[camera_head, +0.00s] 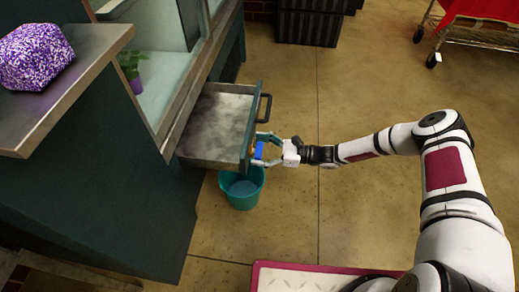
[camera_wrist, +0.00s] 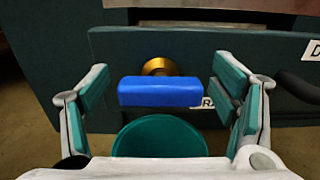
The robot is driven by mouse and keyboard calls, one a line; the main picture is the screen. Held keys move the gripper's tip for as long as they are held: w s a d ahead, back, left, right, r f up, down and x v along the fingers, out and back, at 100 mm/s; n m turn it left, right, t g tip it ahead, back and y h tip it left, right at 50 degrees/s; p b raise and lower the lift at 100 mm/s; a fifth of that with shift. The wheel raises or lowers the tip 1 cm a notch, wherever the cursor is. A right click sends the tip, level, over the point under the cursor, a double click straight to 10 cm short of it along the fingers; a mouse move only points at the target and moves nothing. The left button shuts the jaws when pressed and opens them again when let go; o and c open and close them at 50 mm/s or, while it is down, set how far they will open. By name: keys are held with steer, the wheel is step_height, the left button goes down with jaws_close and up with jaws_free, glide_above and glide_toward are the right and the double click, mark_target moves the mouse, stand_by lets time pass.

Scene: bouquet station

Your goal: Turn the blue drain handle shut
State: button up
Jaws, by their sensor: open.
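The blue drain handle (camera_wrist: 160,91) is a short bar lying level across a round brass fitting (camera_wrist: 160,66) on the green drawer front. In the wrist view it sits between the two open fingers of my gripper (camera_wrist: 160,98), with a gap on each side. In the head view the handle (camera_head: 259,150) shows as a small blue patch between the fingers of my gripper (camera_head: 267,147), close to the drawer front. The gripper holds nothing. A label behind the handle is partly hidden.
The drawer (camera_head: 215,122) is pulled out from the counter, with a dark pull handle (camera_head: 264,107). A teal bucket (camera_head: 242,189) stands on the floor below the drawer front; it also shows below the handle in the wrist view (camera_wrist: 160,138). The floor to the right is open.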

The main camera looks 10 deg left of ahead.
steer(key=c, duration=1.2)
steer(key=shift+m, duration=0.3)
steer(key=m, duration=0.3)
steer(key=shift+w+m, duration=0.2)
steer(key=shift+m, duration=0.1)
steer(key=m, duration=0.2)
steer(key=m+b, duration=0.1)
steer(key=m, duration=0.1)
steer(key=shift+w+f+m, duration=0.15)
steer(key=shift+m, duration=0.15)
steer(key=m, duration=0.4)
steer(key=shift+w+f+b, duration=0.15)
steer(key=shift+b, duration=0.2)
steer(key=shift+f+m, duration=0.2)
steer(key=shift+m, duration=2.3)
steer(key=shift+o, duration=0.2)
